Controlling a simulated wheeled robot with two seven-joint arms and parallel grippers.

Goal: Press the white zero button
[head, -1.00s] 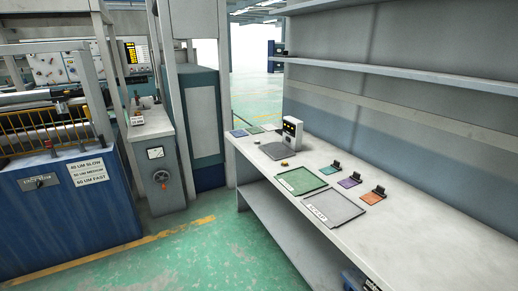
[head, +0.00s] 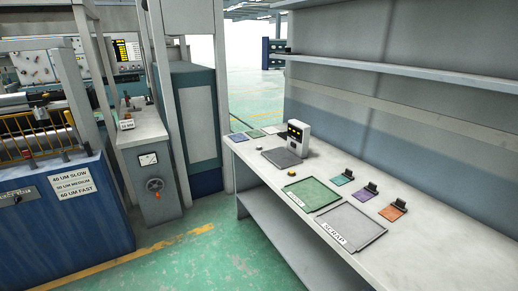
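A white box-shaped device (head: 299,137) with a dark display and yellow lights stands on the long bench, right of the picture's middle. A flat dark grey plate (head: 281,158) lies just in front of it. I cannot make out a white zero button; it is too small to tell or hidden. Neither of my grippers is in view.
The bench (head: 420,243) carries a green tray (head: 310,192), a grey tray marked SCRAP (head: 352,228) and several small coloured pads with black clips. A blue machine (head: 62,225) stands at left. The green floor (head: 215,260) before the bench is clear.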

